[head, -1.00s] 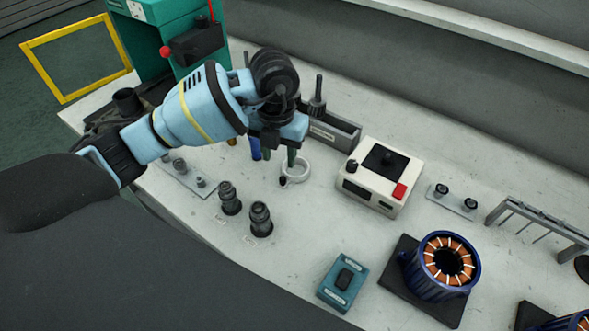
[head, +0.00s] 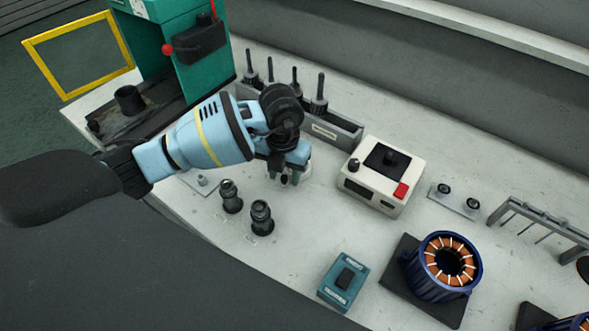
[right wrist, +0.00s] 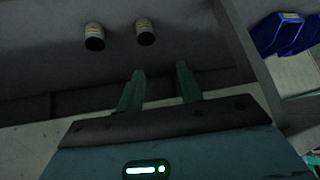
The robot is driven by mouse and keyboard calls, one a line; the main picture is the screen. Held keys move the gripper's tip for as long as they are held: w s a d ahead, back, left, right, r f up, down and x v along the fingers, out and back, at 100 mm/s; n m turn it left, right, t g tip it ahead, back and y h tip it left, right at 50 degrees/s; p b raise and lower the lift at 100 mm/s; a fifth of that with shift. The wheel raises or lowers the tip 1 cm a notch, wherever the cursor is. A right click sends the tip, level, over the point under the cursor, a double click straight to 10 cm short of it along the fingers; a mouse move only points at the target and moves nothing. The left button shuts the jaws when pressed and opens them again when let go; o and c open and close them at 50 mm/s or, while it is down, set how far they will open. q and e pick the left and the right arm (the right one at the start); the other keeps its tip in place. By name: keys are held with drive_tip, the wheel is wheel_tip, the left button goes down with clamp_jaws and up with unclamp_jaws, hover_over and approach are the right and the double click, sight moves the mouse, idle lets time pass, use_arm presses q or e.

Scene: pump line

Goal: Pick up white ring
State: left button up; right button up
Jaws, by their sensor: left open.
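The white ring (head: 305,173) lies on the pale bench in the head view, mostly hidden behind my left gripper. Only a pale part of it shows at the gripper's right side. My left gripper (head: 284,178) points down over the ring, its jaws open and close to the bench top. I cannot tell whether a finger touches the ring. My right gripper (right wrist: 160,70) shows in the right wrist view with its two green fingers apart and nothing between them.
Two dark fittings (head: 261,217) stand in front of the left gripper. A grey rack with upright black tools (head: 335,130) is behind it. A white control box (head: 382,175) is to the right, with a teal switch box (head: 343,281) nearer.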

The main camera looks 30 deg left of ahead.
use_arm(q)
clamp_jaws()
use_arm(e)
drive_tip(key=shift+s+f, duration=0.1)
drive_tip(key=shift+s, duration=0.3)
use_arm(q)
drive_tip(key=shift+r, duration=0.15)
wheel_tip(320, 180, up, 10)
drive_tip(key=c, duration=0.6)
unclamp_jaws()
drive_tip(key=shift+c, duration=1.3)
clamp_jaws()
use_arm(e)
drive_tip(key=shift+w+r, duration=0.2)
drive_tip(key=shift+r, duration=0.05)
use_arm(q)
drive_tip(key=shift+f, duration=0.2)
use_arm(e)
drive_tip(key=shift+s+d, duration=0.1)
drive_tip(key=shift+s, duration=0.05)
